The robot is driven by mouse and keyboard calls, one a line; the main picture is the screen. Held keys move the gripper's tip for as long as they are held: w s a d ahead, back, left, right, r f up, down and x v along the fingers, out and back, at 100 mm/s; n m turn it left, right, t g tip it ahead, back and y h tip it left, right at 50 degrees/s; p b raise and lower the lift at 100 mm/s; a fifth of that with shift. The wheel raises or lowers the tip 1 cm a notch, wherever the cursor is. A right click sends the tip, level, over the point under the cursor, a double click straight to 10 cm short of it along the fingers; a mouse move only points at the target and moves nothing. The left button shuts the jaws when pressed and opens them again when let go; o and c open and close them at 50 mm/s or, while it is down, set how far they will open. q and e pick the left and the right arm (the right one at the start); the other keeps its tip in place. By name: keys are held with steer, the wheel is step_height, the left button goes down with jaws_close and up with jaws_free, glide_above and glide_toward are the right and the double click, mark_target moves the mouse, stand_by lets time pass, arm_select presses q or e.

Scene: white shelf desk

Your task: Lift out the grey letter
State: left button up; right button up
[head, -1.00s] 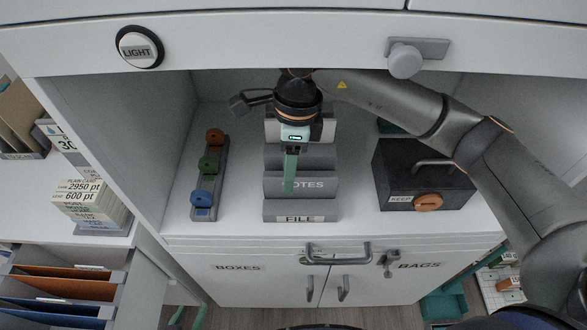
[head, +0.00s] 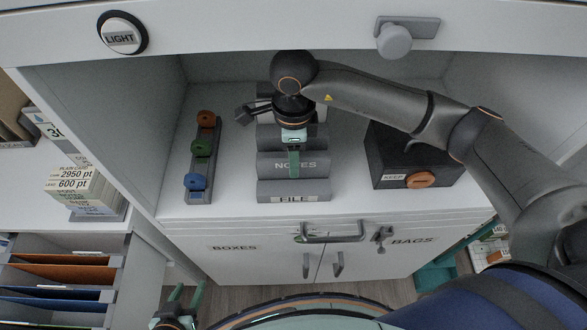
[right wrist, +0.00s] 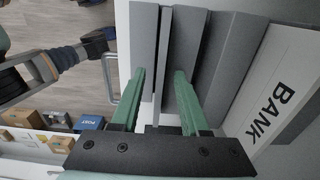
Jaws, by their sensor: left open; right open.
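A grey letter rack (head: 265,187) stands on the shelf, with stepped panels labelled NOTES and FILE. My right gripper (head: 294,175) is over it, pointing down in front of the NOTES panel. In the right wrist view its green fingers (right wrist: 160,80) are open and apart among the grey panels, with nothing clearly held. A pale panel marked BANK (right wrist: 270,105) is to their right. My left gripper (head: 187,292) is open and empty, low at the left, below the shelf.
A handle (head: 333,236) sticks out below the shelf edge. Shelf walls close both sides.

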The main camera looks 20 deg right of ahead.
steer(key=shift+c, duration=0.2)
jaws_close()
steer(key=shift+r, duration=0.1)
stand_by(0.4)
steer(key=shift+r, duration=0.5)
step_height(320, 180, up, 2)
steer(key=shift+r+b, duration=0.15)
steer(key=shift+b, duration=0.2)
steer(key=s+a+b, duration=0.1)
steer(key=s+a, duration=0.1)
steer(key=s, duration=0.6)
steer(key=s+a+b, duration=0.1)
steer(key=s+a, duration=0.2)
steer(key=s, duration=0.6)
steer(key=shift+s, duration=0.2)
